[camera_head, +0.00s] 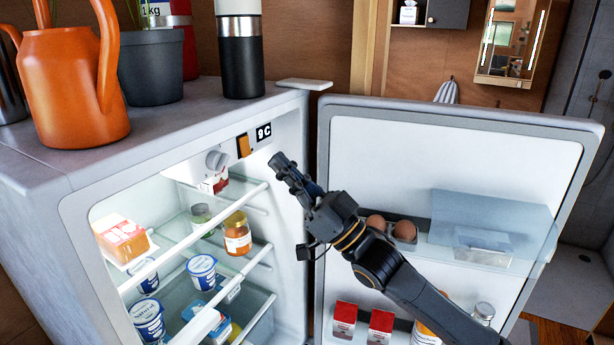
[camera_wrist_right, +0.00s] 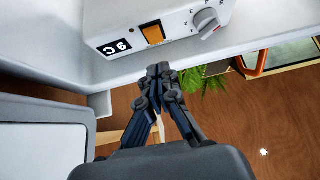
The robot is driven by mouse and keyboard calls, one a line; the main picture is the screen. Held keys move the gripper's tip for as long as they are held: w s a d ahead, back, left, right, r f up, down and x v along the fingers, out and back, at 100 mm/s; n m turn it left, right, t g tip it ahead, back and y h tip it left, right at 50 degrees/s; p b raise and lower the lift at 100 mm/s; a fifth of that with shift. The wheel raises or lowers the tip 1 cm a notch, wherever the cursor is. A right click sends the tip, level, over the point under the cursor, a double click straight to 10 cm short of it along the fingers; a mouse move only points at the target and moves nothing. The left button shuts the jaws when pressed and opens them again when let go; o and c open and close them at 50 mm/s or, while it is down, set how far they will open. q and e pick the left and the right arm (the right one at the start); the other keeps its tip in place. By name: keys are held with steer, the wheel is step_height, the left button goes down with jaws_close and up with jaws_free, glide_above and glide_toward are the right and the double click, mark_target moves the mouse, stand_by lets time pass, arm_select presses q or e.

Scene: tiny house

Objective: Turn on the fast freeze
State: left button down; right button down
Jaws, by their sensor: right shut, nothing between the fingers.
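The fridge (camera_head: 165,158) stands open, with a control panel at the top of its inside. The panel has an orange rocker switch (camera_head: 244,146), a white dial (camera_head: 215,160) and a black display (camera_head: 264,133) reading 9 C. The switch (camera_wrist_right: 153,33), dial (camera_wrist_right: 206,21) and display (camera_wrist_right: 114,47) also show in the right wrist view. My right gripper (camera_head: 279,163) is shut and empty, just right of the switch and below the display, apart from the panel. It also shows in the wrist view (camera_wrist_right: 159,70). My left gripper is not in view.
The open fridge door (camera_head: 450,150) stands to the right, with eggs (camera_head: 404,231) and cartons on its racks; my right arm passes in front of it. Glass shelves inside hold yoghurt cups (camera_head: 201,268) and a jar (camera_head: 237,235). An orange watering can (camera_head: 72,85) and black flask (camera_head: 241,60) stand on top.

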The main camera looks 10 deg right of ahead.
mark_target(247, 148)
steer(key=shift+w+a+p, duration=0.45)
steer(key=shift+w+a, duration=0.2)
steer(key=shift+a, duration=0.25)
steer(key=shift+w+a+p, duration=0.4)
steer(key=shift+w+a, duration=0.25)
steer(key=shift+a, duration=0.25)
steer(key=shift+f, duration=0.1)
